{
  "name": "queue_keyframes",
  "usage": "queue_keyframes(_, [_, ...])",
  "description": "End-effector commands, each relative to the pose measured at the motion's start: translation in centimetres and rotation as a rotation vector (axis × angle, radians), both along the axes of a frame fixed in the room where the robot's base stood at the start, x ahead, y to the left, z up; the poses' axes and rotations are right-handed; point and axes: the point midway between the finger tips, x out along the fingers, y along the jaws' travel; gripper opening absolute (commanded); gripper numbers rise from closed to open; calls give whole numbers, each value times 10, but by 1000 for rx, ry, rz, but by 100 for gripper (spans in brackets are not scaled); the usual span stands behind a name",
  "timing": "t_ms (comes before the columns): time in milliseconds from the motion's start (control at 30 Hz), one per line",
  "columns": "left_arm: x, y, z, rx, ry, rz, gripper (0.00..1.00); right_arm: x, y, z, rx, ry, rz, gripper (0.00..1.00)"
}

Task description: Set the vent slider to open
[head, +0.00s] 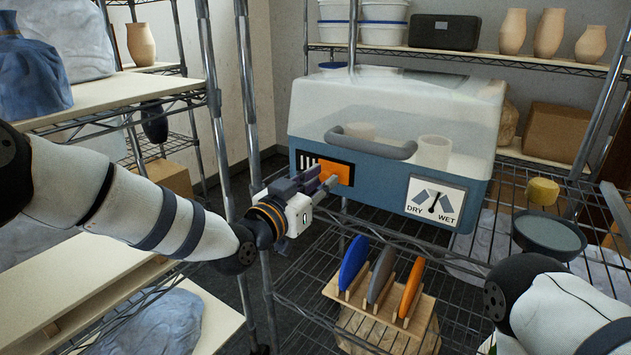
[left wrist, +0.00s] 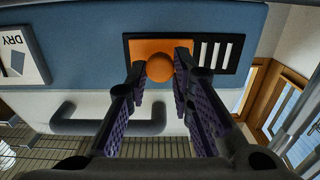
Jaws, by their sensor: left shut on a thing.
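The vent (head: 308,161) is a dark panel with white slots on the blue front of a clear-lidded box (head: 400,110). Its orange slider plate (head: 343,171) covers the right part in the head view, and the slots at the left show. In the left wrist view the picture is turned: the orange plate (left wrist: 139,46) is at the left and the slots (left wrist: 212,55) at the right. My left gripper (head: 331,183) is at the slider, its fingers shut on the round orange knob (left wrist: 159,68). My right gripper is out of view; only its arm shows at lower right.
A curved grey handle (head: 370,144) projects above the vent. A DRY/WET dial (head: 436,201) is on the box front at right. A wooden rack (head: 378,309) with blue, grey and orange discs stands below. Wire shelf posts (head: 213,100) stand near my left arm.

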Motion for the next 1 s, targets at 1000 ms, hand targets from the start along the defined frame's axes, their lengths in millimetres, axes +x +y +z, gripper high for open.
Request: queue_keyframes(1000, [-96, 66, 2, -2, -5, -7, 42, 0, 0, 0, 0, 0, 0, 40])
